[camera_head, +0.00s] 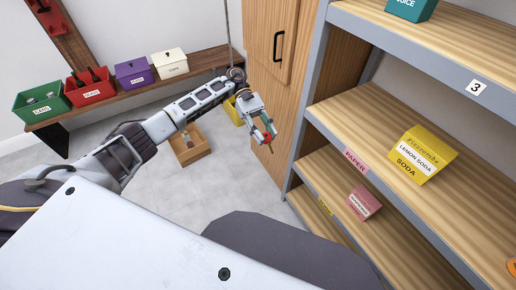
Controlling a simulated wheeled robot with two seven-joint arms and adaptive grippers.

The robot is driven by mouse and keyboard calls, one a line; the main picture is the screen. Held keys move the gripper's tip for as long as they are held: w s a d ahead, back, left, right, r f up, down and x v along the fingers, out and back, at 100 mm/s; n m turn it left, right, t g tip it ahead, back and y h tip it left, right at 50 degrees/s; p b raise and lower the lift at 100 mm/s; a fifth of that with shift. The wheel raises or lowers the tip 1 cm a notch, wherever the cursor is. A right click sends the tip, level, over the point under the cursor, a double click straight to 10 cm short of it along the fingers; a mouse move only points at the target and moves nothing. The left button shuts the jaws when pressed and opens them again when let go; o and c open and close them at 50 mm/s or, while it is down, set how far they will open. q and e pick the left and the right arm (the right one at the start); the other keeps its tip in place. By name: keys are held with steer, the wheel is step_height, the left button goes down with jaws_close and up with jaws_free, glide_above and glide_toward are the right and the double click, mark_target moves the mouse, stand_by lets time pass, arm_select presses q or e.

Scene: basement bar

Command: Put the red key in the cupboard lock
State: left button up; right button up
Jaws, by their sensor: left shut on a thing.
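My left gripper (265,134) reaches out from the left, pointing down, beside the wooden cupboard. It is shut on the red key (268,138), of which a small red part shows between the fingertips and a thin shaft seems to point downward. The cupboard (285,85) is tall and light brown, with a dark handle (277,46) on its upper door. I cannot make out the lock in this view. The key appears in front of the cupboard's lower part, apart from it as far as I can tell. My right gripper is not in view.
Shelves (400,75) with a yellow soda box (422,153) and a pink box (364,203) stand close on the right. A wall shelf (130,94) holds a green bin, a red bin, a purple box and a white box. An open wooden crate (190,157) sits on the floor.

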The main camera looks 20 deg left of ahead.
arm_select(q)
steer(key=w+a+r+n+t+h, duration=0.1)
steer(key=w+r+n+t, duration=0.35)
steer(key=r+t, duration=0.4)
steer(key=w+a+r+n+t+h, duration=0.1)
steer(key=w+r+n+t+h, duration=0.15)
steer(key=r+n+t, duration=0.65)
steer(key=w+a+r+n+t+h, duration=0.1)
steer(key=w+r+n+t, duration=0.3)
steer(key=r, duration=0.9)
steer(key=w+a+r+t+y, duration=0.1)
steer(key=w+a+r+t, duration=0.3)
steer(key=w+a+t, duration=0.1)
steer(key=shift+a+n, duration=0.25)
steer(key=shift+n, duration=0.1)
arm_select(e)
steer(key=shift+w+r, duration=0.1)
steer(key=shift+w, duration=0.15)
arm_select(q)
steer(key=shift+w+y, duration=0.1)
steer(key=shift+y, duration=0.15)
